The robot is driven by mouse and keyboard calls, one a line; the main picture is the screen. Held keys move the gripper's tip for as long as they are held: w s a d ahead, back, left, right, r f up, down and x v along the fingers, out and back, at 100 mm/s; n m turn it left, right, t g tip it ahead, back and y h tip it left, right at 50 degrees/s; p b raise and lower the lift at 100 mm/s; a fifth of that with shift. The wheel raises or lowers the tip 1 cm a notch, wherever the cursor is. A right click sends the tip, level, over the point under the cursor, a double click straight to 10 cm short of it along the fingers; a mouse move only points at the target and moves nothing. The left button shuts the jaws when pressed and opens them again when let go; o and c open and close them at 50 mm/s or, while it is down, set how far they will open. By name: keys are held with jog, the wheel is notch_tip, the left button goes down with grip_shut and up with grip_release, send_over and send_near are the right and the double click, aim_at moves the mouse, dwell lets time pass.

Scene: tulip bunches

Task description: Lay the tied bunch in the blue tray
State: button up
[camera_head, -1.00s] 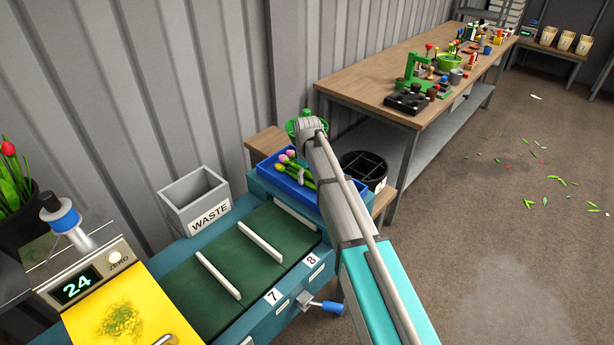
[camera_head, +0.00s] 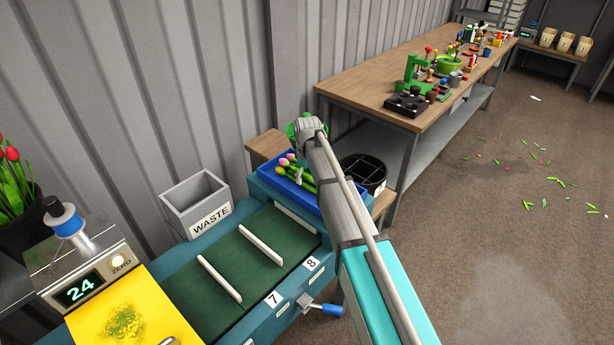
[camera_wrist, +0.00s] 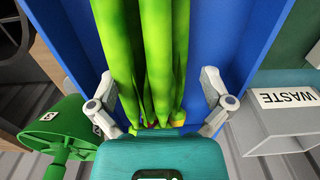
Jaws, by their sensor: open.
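The tied bunch of tulips (camera_head: 298,171) lies in the blue tray (camera_head: 282,187), its pink and yellow heads toward the wall. My arm hides part of the bunch and the tray in the head view. In the wrist view the green stems (camera_wrist: 150,60) run down the middle over the blue tray floor (camera_wrist: 215,40), with some pink and yellow at their lower end. My gripper (camera_wrist: 160,95) is open, with one finger on each side of the stems, apart from them. A tie on the bunch cannot be made out.
A grey WASTE bin (camera_head: 196,205) stands left of the tray. A green reel (camera_wrist: 60,135) and a round black container (camera_head: 363,172) are close to the tray. The green conveyor belt (camera_head: 245,260) with white dividers is in front. A wooden workbench (camera_head: 400,75) stands behind.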

aim_at(308, 175)
notch_tip(308, 175, up, 11)
jog(key=p, duration=1)
jog(key=shift+f, duration=0.1)
dwell(0.7)
jog(key=s+d+m, duration=1)
jog(key=s+d, duration=1.2)
jog(key=s, duration=0.4)
jog(key=shift+d, duration=0.4)
